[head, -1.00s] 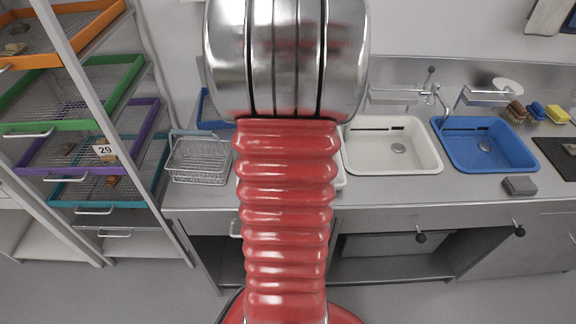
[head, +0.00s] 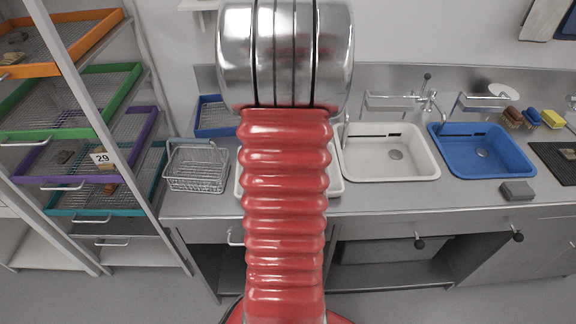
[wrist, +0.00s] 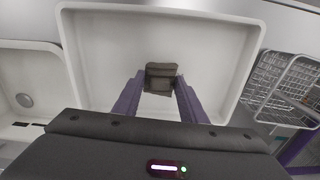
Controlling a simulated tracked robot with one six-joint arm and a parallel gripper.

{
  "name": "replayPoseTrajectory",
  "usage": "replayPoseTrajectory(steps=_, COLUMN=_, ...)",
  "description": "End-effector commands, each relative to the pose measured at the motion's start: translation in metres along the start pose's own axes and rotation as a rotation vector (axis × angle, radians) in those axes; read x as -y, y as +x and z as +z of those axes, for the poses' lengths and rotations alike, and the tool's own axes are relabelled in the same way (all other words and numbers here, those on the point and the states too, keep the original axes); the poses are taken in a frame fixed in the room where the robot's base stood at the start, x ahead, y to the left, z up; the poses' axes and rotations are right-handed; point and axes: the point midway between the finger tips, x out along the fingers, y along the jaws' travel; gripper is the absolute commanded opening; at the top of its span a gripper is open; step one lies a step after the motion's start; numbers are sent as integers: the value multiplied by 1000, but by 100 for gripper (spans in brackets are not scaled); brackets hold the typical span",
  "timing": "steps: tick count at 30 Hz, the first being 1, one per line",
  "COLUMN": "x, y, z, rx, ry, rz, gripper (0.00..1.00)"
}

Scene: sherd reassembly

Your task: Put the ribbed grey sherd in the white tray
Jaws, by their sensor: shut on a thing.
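The ribbed grey sherd (wrist: 161,74) is a small dark grey-brown piece with bands across it. My gripper (wrist: 160,88) has two purple fingers, shut on the sherd from both sides. In the wrist view the sherd is over the floor of the white tray (wrist: 100,58). I cannot tell whether it touches the tray floor. In the head view the white tray (head: 335,184) shows only as edges beside my red arm. My arm hides the gripper and the sherd there.
A wire basket (head: 196,167) stands left of the tray, a white sink basin (head: 370,170) right. A blue basin (head: 480,165) and grey block (head: 517,191) lie farther right. A blue tray (head: 215,117) is behind. Racked trays, one with a 29 tag (head: 102,158), stand left.

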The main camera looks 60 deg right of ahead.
Motion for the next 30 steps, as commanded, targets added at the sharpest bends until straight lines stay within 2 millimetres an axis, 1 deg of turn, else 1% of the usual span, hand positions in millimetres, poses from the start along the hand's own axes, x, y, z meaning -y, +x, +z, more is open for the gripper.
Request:
replayPoseTrajectory(steps=1, x=0, y=8, z=1, rx=4, ry=0, rz=0, gripper=15)
replayPoseTrajectory(steps=3, x=0, y=16, z=0, rx=2, ry=0, rz=0, gripper=15)
replayPoseTrajectory(steps=6, x=0, y=24, z=1, rx=2, ry=0, rz=0, gripper=15)
replayPoseTrajectory(steps=17, x=0, y=26, z=0, rx=0, ry=0, rz=0, gripper=15)
replayPoseTrajectory(steps=18, x=0, y=26, z=0, rx=0, ry=0, rz=0, gripper=39)
replayPoseTrajectory(steps=25, x=0, y=26, z=0, rx=0, ry=0, rz=0, gripper=55)
replayPoseTrajectory(steps=30, x=0, y=26, z=0, rx=0, ry=0, rz=0, gripper=57)
